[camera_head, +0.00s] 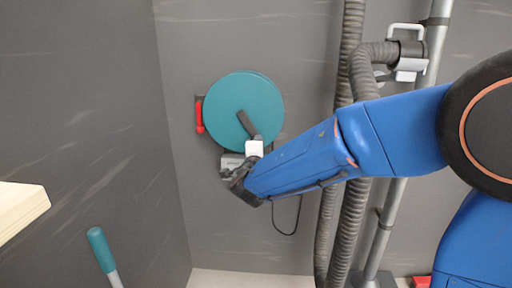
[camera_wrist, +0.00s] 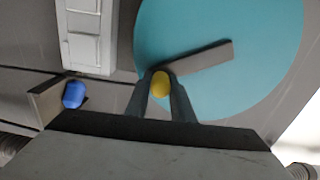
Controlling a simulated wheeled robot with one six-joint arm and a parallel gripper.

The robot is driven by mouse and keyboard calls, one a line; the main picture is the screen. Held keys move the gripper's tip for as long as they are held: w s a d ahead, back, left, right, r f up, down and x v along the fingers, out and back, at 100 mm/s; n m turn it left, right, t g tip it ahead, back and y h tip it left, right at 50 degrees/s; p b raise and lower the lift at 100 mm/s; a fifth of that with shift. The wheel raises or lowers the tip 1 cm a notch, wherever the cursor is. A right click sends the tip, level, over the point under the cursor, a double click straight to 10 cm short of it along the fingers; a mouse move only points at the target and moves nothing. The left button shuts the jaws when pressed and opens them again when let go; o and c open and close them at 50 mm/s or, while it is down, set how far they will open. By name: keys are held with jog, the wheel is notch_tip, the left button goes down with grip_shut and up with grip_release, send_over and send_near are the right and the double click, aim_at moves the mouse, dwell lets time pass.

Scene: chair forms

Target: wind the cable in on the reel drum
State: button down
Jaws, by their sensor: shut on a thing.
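The reel drum (camera_head: 238,95) is a teal disc on the grey wall; it also fills the upper right of the wrist view (camera_wrist: 240,85). A dark grey crank arm (camera_head: 245,121) runs from its middle to its lower right; it also shows in the wrist view (camera_wrist: 207,57). My gripper (camera_wrist: 160,88) is shut on the crank's yellow knob (camera_wrist: 161,80), which sits between the two fingers. My arm and wrist hide the drum's lower edge in the head view. A thin black cable (camera_head: 297,218) hangs in a loop below my forearm.
A red lever (camera_head: 199,117) is at the drum's left edge. Ribbed grey hoses (camera_head: 327,225) and a metal pipe (camera_head: 386,235) run down the wall to the right. A teal-handled bar (camera_head: 101,250) stands at lower left. A blue piece (camera_wrist: 73,94) is left of my fingers.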

jog(key=shift+r, duration=0.15)
jog(key=c, duration=1.5)
grip_release()
jog(key=shift+c, duration=0.2)
jog(key=s+a, duration=0.1)
jog(key=s, duration=1.6)
jog(key=shift+s+a, duration=0.15)
